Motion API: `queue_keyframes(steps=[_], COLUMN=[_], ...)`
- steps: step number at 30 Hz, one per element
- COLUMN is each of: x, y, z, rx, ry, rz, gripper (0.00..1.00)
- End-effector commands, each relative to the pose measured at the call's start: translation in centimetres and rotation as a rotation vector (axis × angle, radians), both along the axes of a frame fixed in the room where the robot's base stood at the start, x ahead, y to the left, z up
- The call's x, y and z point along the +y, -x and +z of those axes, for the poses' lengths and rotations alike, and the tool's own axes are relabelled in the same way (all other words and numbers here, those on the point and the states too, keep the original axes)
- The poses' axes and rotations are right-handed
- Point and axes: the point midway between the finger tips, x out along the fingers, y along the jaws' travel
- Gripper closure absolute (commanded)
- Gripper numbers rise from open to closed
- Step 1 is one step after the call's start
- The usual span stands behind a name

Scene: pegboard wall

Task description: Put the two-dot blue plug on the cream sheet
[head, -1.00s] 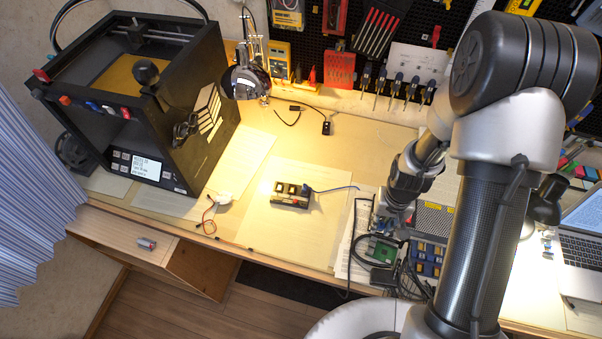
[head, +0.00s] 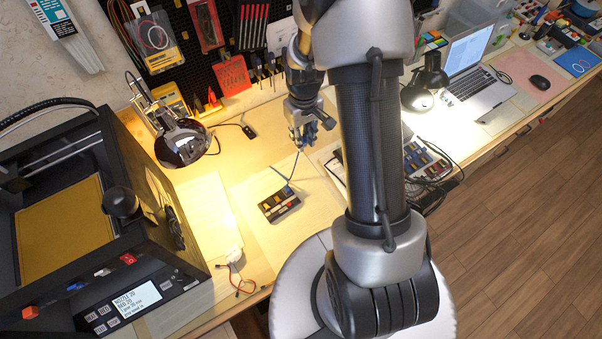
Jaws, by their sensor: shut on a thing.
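My gripper (head: 303,141) is above the bench, behind and to the right of the dark socket block (head: 279,204). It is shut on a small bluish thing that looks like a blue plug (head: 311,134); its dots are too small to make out. A thin blue cable runs between the gripper area and the block; I cannot tell which end it belongs to. Another blue plug (head: 288,191) sits at the block's right end. A pale cream sheet (head: 258,229) lies under the block, and another pale sheet (head: 203,204) lies to its left; I cannot tell which is meant.
A black 3D printer (head: 150,245) stands at the left, with a chrome lamp (head: 183,145) behind it. A tray of blue parts (head: 424,160), a black lamp (head: 428,88) and a laptop (head: 470,62) are at the right. The pegboard rises behind.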

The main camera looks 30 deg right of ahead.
Motion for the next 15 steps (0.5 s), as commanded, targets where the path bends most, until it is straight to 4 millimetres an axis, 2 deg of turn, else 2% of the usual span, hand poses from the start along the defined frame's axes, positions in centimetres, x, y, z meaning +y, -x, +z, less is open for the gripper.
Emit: queue_keyframes(steps=[2, 4, 15], x=[-0.3, -0.3, -0.3], y=[0.1, 0.1, 0.1], z=[-0.8, -2.5, -12.4], rx=[0.004, 0.006, 0.005], ry=[-0.002, -0.002, -0.002], rz=[0.000, 0.001, 0.001], gripper=[0.92, 0.92, 0.92])
